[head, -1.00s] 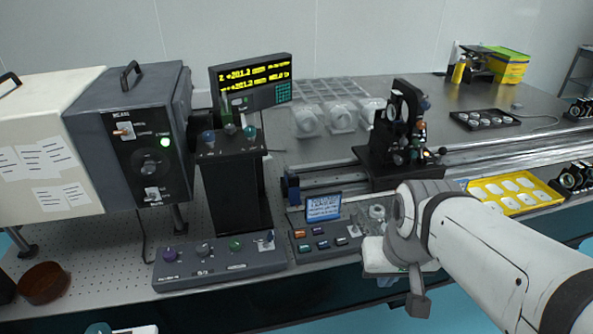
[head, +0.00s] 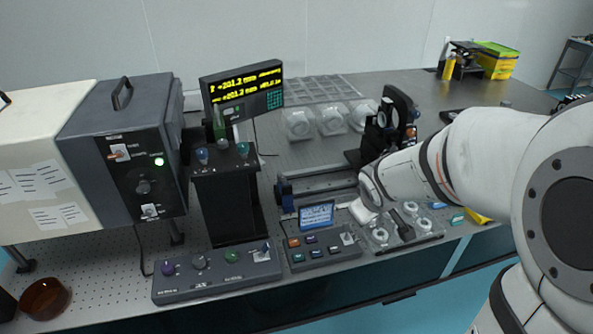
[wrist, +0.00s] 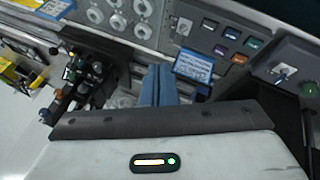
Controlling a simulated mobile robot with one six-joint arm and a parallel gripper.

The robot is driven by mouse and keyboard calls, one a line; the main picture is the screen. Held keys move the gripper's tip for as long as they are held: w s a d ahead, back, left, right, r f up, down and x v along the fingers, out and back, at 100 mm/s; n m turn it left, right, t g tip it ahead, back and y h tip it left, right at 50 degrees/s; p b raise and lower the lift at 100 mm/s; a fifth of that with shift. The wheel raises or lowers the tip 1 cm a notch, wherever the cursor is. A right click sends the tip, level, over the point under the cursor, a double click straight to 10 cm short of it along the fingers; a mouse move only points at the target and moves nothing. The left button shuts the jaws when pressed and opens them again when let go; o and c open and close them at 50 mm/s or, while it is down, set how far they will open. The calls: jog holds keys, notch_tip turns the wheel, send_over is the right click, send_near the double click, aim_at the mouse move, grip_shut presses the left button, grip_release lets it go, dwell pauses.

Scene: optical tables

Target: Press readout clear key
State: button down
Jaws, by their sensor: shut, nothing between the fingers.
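A small grey console (head: 322,256) stands near the front edge of the table in the head view, with a tilted blue screen (head: 316,216) and a group of coloured keys (head: 309,239). The keys show at the upper right in the wrist view (wrist: 228,41); their labels are too small to read, so I cannot tell which is the clear key. A readout display (head: 243,90) with yellow digits and a small keypad stands behind. My gripper (wrist: 160,72) shows shut and empty in the wrist view, beside the screen and apart from the keys. Its fingertips cannot be made out in the head view.
A wider knob panel (head: 217,273) lies left of the console. A black pedestal (head: 229,205) with small knobs stands behind it. A tray of clear round parts (head: 380,236) sits right of the console. A rail with black optic mounts (head: 392,115) runs behind.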

jog(key=w+a+f+n+t+y+p, duration=0.1)
jog(key=w+a+f+n+y+p, duration=0.2)
jog(key=w+a+n+p, duration=0.45)
jog(key=n+g+y+p, duration=0.2)
jog(key=n+y, duration=0.4)
jog(key=n, duration=0.1)
send_over(297, 242)
notch_tip(297, 242, down, 6)
jog(key=shift+s+f+m, duration=0.1)
jog(key=shift+f+m, duration=0.1)
jog(key=shift+m, duration=0.05)
jog(key=shift+b, duration=0.3)
notch_tip(297, 242, down, 9)
jog(key=b, duration=0.7)
jog(key=shift+r, duration=0.1)
